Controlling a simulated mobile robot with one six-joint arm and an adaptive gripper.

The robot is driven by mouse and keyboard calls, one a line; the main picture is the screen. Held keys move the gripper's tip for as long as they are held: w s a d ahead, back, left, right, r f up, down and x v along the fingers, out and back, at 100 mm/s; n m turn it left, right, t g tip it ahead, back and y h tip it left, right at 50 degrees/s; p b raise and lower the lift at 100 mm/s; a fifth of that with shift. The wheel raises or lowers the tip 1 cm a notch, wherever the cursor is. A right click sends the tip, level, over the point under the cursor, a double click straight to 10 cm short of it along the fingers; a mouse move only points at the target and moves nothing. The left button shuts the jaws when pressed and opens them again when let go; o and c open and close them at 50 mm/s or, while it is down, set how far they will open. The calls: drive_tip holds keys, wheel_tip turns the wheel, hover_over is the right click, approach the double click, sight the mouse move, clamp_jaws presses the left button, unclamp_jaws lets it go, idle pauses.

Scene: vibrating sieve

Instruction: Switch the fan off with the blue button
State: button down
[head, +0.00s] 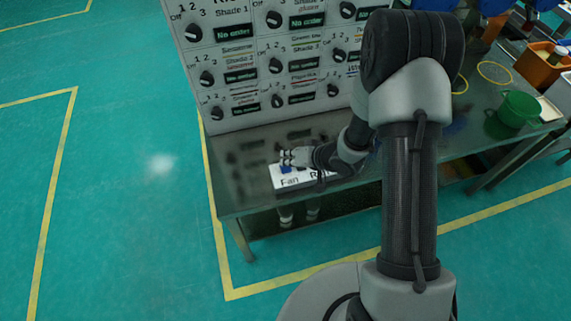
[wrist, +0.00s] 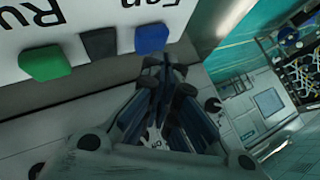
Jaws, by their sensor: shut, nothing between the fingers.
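The blue button (wrist: 151,38) sits on a white control plate (wrist: 85,15), beside the word "Fan" in the wrist view. In the head view the blue button (head: 286,169) shows only partly, under my fingers, at the plate's upper left edge. My gripper (head: 283,157) is shut and empty. In the wrist view my gripper (wrist: 165,62) has its fingertips just below the blue button. I cannot tell whether they touch it. A dark grey button (wrist: 99,43) and a green button (wrist: 45,63) stand in the same row; my gripper and arm hide them in the head view.
The plate lies on a shiny metal table (head: 235,185). A tall board of black dials (head: 275,65) stands behind it. A green bucket (head: 518,109) and an orange container (head: 541,68) are at the right. Open green floor (head: 130,200) lies left of the table.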

drive_tip(key=shift+r, duration=0.35)
drive_tip(key=shift+r, duration=0.1)
wheel_tip(320, 180, up, 5)
drive_tip(key=p, duration=0.5)
idle(0.6)
